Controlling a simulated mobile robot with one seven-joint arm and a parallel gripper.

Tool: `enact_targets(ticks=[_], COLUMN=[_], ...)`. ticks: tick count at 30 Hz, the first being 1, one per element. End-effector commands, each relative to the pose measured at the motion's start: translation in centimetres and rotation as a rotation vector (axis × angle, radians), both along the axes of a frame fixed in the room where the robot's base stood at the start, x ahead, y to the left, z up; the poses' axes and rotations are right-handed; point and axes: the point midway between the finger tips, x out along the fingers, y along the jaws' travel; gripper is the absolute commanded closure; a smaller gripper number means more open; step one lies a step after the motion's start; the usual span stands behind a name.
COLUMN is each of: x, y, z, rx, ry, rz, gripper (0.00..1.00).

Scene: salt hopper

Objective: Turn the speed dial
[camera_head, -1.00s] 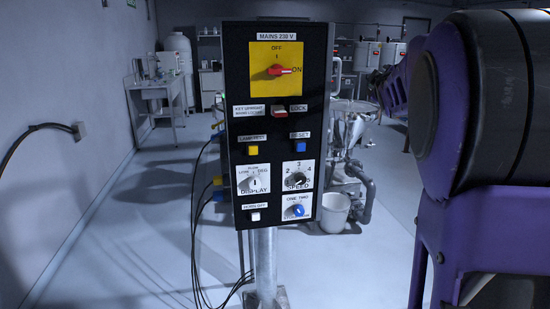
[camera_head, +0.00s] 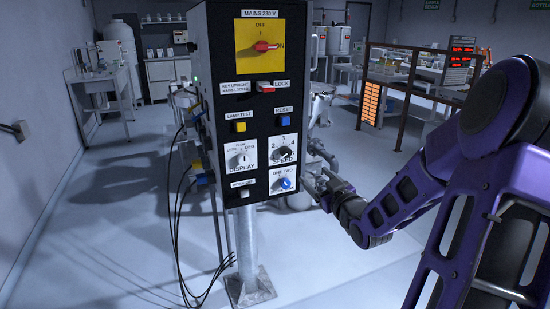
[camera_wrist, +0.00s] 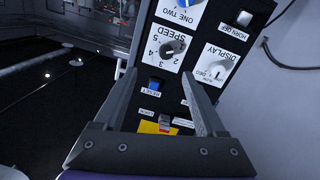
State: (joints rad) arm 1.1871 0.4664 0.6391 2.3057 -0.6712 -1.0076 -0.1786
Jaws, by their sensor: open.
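The speed dial (camera_head: 283,152) is a dark round knob on a white plate with numbers, on the black control panel (camera_head: 262,105). Its pointer direction is hard to make out. In the wrist view the panel is turned almost upside down, and the speed dial (camera_wrist: 173,48) shows beyond my fingertips. My gripper (camera_head: 328,181) is at the right of the panel, low, near the height of the blue ONE TWO knob. In the wrist view my gripper (camera_wrist: 159,75) is open and empty, its fingers apart and spanning the panel's lower-numbered face. I see no contact with the dial.
Close to the speed dial are the display dial (camera_head: 241,156), the blue ONE TWO knob (camera_head: 285,184), the blue reset button (camera_head: 282,121) and the yellow lamp test button (camera_head: 239,127). The red mains switch (camera_head: 264,46) is above. Black cables (camera_head: 176,215) hang at left.

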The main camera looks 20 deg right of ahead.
Motion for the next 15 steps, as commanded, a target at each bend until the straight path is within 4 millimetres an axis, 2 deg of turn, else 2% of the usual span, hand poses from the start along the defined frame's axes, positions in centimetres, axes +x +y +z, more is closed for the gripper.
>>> enact_targets(ticks=[3,7,11,15], x=[-1.0,-1.0,0.4,3.2], y=[0.4,0.7,0.7,0.8], z=[0.1,0.3,0.2,0.3], rx=[0.056,0.075,0.076,0.076], ry=[-0.033,-0.045,-0.046,-0.047], rz=[0.009,0.017,0.017,0.018], gripper=[0.27,0.27,0.27,0.27])
